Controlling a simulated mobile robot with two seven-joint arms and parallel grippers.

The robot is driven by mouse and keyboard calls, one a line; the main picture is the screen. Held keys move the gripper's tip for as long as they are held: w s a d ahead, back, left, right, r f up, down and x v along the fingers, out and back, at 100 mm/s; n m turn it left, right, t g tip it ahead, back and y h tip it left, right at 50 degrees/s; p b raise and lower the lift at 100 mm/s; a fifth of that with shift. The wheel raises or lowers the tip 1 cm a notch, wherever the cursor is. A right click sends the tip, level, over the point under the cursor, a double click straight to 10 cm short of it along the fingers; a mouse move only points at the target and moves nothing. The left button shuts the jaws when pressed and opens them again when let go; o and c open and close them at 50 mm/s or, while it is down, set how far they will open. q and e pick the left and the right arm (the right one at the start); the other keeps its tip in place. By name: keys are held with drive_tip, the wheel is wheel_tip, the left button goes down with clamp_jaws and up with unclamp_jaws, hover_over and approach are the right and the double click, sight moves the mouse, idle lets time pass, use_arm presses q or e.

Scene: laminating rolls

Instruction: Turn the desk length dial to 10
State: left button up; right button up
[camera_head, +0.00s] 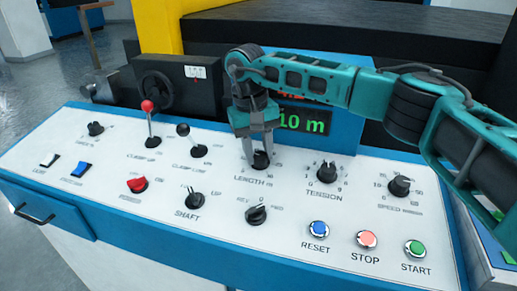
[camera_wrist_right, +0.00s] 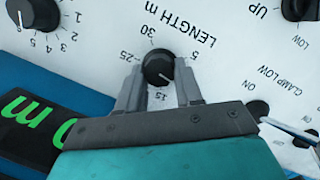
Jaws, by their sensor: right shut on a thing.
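The black length dial (camera_head: 261,159) sits on the white control panel above the word LENGTH. My right gripper (camera_head: 260,150) comes down on it from above, its fingers on either side of the knob. In the right wrist view the dial (camera_wrist_right: 158,67) is between the two fingers (camera_wrist_right: 160,88) of the shut gripper. Scale numbers 5, 15, 25 and 30 show around it; the rest are hidden or unclear. The display (camera_head: 304,121) reads 10 m in green, its left part covered by the gripper. My left gripper is not in view.
The tension dial (camera_head: 326,171) and speed dial (camera_head: 400,186) are to the right. The clamp levers (camera_head: 149,122) stand up to the left. The shaft switch (camera_head: 193,200), another black knob (camera_head: 256,214) and the reset, stop and start buttons (camera_head: 367,239) are nearer the front.

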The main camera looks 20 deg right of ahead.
drive_tip(key=o, duration=1)
drive_tip(key=shift+o, duration=0.2)
drive_tip(key=shift+r, duration=0.1)
wheel_tip(320, 180, up, 13)
drive_tip(key=w+a, duration=0.1)
drive_tip(key=shift+a, duration=0.15)
drive_tip(key=shift+f, duration=0.2)
